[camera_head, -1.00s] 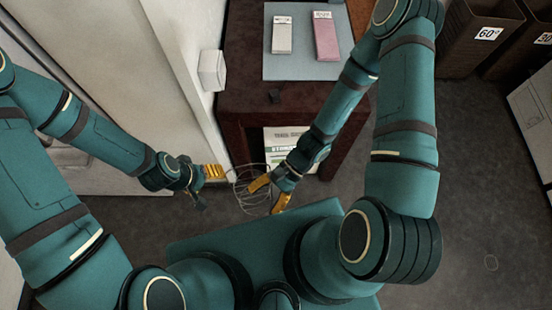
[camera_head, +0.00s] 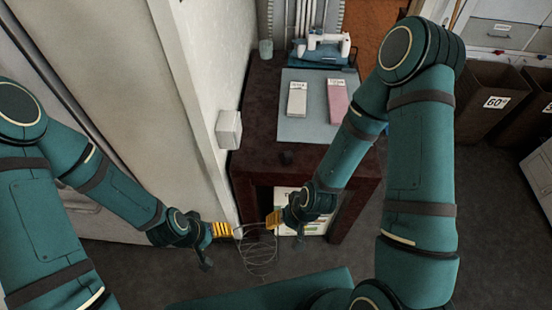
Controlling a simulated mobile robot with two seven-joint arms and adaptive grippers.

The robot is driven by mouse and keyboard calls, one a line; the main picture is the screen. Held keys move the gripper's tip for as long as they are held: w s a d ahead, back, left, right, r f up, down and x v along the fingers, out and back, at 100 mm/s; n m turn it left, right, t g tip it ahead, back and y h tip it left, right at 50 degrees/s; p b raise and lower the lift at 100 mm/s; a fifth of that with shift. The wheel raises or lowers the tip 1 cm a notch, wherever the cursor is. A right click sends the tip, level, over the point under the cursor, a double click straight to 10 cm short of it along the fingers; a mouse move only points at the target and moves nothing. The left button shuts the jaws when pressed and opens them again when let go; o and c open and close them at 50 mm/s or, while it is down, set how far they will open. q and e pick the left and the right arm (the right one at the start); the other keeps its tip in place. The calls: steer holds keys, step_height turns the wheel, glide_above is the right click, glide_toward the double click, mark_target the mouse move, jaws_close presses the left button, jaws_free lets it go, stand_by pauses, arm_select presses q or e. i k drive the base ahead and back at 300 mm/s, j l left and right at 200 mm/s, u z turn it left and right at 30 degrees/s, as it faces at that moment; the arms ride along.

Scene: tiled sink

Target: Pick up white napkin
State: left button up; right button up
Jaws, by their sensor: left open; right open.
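A slim white item (camera_head: 297,99) with a small label at its far end lies on the grey-blue mat (camera_head: 290,130) on the dark table; I cannot tell if it is a folded napkin. A similar pink item (camera_head: 337,102) lies to its right. My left gripper (camera_head: 222,230) is open in front of the table, at the left. My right gripper (camera_head: 273,219) is open just right of it, near the table's front edge. Both are empty of the white item and well short of it. A thin wire frame (camera_head: 260,262) shows between and below the grippers.
A blue and white machine (camera_head: 325,46) and a pale cup (camera_head: 266,49) stand at the back. A white wall box (camera_head: 229,129) is at left; brown bins (camera_head: 489,102) stand at right.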

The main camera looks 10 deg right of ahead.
mark_target(298, 94)
steer(key=k+l, duration=0.1)
steer(key=l, duration=0.25)
steer(key=k+l+u, duration=0.1)
steer(key=l, duration=0.25)
steer(key=k+l, duration=0.15)
steer(key=l, duration=0.2)
steer(key=k+l, duration=0.15)
steer(key=l, duration=0.2)
steer(key=l+u, duration=0.15)
steer(key=l, duration=0.35)
steer(key=k+l+u, duration=0.15)
steer(key=l, duration=0.35)
steer(key=l+u, duration=0.25)
steer(key=l, duration=0.7)
steer(key=i+l+u, duration=0.1)
steer(key=l, duration=0.4)
steer(key=l+u, duration=0.15)
steer(key=l, duration=0.3)
steer(key=i+l+u, duration=0.1)
steer(key=l, duration=0.2)
steer(key=i+l, duration=0.15)
steer(key=l, duration=0.15)
steer(key=i+l+u, duration=0.15)
steer(key=l, duration=0.2)
steer(key=i+l, duration=0.2)
steer(key=i+l+u, duration=0.15)
steer(key=l, duration=0.2)
steer(key=i+l, duration=0.15)
steer(key=l, duration=0.15)
steer(key=u, duration=0.05)
